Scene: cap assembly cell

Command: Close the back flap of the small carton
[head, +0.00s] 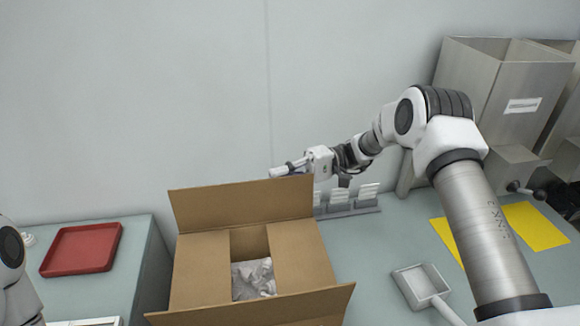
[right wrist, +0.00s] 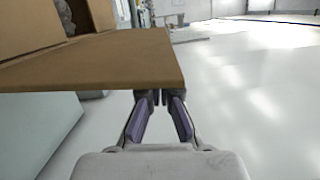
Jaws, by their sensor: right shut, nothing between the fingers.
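The small carton (head: 300,255) stands open in front of me. Its back flap (head: 243,204) stands up, tilted slightly backward. Its two side flaps are folded inward with a gap between them, and its front flap (head: 270,307) hangs outward. My right gripper (head: 279,171) is shut and empty behind the back flap, at its upper edge towards the right. In the right wrist view, the closed fingertips (right wrist: 157,98) are at the edge of a brown cardboard flap (right wrist: 105,62); I cannot tell whether they touch it. My left gripper is out of view.
Crumpled grey-white filling (head: 253,278) shows through the carton's gap. A grey rack with white cards (head: 348,203) stands behind the carton's right side. A red tray (head: 82,249) lies left, a grey scoop (head: 420,285) and yellow sheets (head: 535,226) right. The wall is close behind.

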